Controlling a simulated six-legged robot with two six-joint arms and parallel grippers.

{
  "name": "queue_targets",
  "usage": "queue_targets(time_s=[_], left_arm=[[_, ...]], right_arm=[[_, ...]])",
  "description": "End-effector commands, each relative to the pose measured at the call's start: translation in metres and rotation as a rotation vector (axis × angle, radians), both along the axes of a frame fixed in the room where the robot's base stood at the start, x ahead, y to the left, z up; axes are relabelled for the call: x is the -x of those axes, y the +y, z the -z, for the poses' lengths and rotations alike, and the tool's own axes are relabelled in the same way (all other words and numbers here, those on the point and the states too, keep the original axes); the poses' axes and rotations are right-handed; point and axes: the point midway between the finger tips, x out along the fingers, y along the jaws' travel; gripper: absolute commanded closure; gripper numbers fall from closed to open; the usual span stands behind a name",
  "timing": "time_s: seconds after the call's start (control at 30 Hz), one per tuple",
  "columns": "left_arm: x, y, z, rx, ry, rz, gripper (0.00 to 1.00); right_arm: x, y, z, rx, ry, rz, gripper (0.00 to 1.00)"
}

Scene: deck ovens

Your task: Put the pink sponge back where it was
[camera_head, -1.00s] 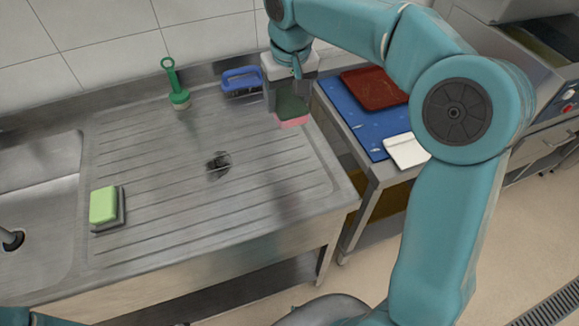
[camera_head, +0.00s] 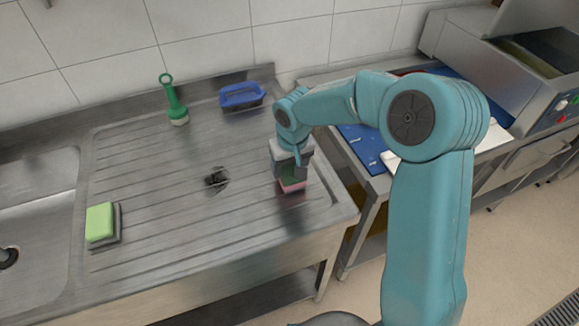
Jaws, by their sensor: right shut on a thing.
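The pink sponge (camera_head: 292,186) shows its pink lower part below my right gripper (camera_head: 291,172), with a dark green layer above it. My right gripper is shut on it and points down over the right part of the steel drainboard (camera_head: 240,215). The sponge is at or just above the drainboard surface; I cannot tell if it touches. The fingers hide much of the sponge. My left gripper is not in view.
A green sponge (camera_head: 99,221) on a grey base lies at the drainboard's left. A blue board (camera_head: 366,150) lies on the right-hand table.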

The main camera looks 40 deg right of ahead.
Motion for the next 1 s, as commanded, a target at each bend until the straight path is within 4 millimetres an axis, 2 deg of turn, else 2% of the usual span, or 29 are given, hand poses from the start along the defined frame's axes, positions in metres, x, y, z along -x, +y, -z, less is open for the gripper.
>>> queue_targets(time_s=[0.1, 0.47, 0.5, 0.57, 0.87, 0.93, 1.0], left_arm=[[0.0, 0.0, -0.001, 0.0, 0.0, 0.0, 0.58], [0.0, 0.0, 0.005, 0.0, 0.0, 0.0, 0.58], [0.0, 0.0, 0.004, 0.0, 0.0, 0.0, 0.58], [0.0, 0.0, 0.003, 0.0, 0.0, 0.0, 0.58], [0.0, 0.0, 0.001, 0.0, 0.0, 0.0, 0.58], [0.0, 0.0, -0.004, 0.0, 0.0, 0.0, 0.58], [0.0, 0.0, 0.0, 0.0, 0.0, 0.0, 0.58]], right_arm=[[0.0, 0.001, 0.01, -0.001, 0.0, 0.001, 0.57], [0.0, 0.001, 0.015, -0.001, -0.001, 0.0, 0.57], [0.0, 0.001, 0.014, -0.001, -0.001, 0.0, 0.26], [0.0, 0.001, 0.013, -0.001, -0.001, 0.0, 0.07], [0.0, 0.001, 0.011, -0.001, -0.001, 0.0, 0.07], [0.0, 0.001, 0.006, 0.0, -0.001, 0.0, 0.07], [0.001, 0.001, -0.001, 0.001, -0.004, 0.001, 0.07]])
